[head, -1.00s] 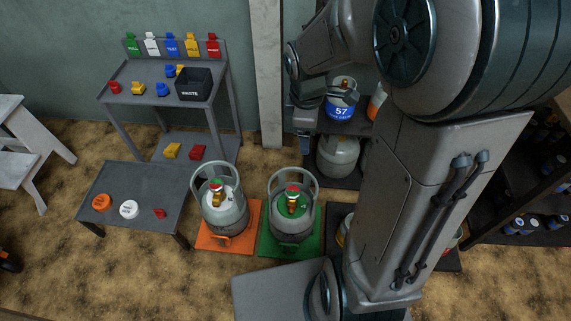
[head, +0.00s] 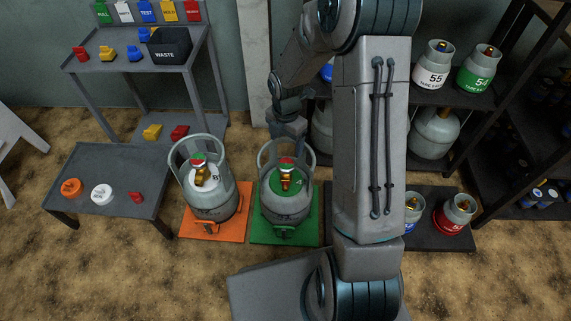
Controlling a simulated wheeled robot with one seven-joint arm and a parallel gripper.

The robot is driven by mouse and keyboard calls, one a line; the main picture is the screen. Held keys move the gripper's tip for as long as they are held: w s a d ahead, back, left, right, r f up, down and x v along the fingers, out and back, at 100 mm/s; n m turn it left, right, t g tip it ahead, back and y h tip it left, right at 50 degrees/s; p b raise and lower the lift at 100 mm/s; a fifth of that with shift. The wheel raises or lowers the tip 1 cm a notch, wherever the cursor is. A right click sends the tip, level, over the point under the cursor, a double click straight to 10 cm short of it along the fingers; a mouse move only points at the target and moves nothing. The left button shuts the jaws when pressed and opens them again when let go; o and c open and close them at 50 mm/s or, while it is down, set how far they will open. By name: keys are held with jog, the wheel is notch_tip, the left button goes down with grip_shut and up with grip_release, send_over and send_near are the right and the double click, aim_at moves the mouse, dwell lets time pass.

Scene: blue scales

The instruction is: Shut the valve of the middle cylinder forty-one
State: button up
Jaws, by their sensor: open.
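A grey cylinder with a green top label (head: 287,204) stands upright on a green scale (head: 256,236). Its label shows a "4"; the second digit is not clear. Its brass valve (head: 285,178) has a red and green knob (head: 286,162) on top, inside the collar ring. My gripper (head: 296,140) points down just behind and above that collar, a little right of the valve. It looks apart from the valve, and its fingertips are partly hidden by the collar and hard to make out. Whether the valve is open or shut cannot be told.
A similar cylinder (head: 210,196) with a white label stands left on an orange scale (head: 186,226). A low table (head: 113,170) with caps is further left, a tag bench (head: 125,70) behind. Small cylinders stand on a dark platform (head: 437,238) at right, partly behind my arm.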

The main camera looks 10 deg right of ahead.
aim_at(286, 163)
notch_tip(286, 163, down, 10)
jog(key=b, duration=0.4)
jog(key=shift+c, duration=0.3)
jog(key=c, duration=0.9)
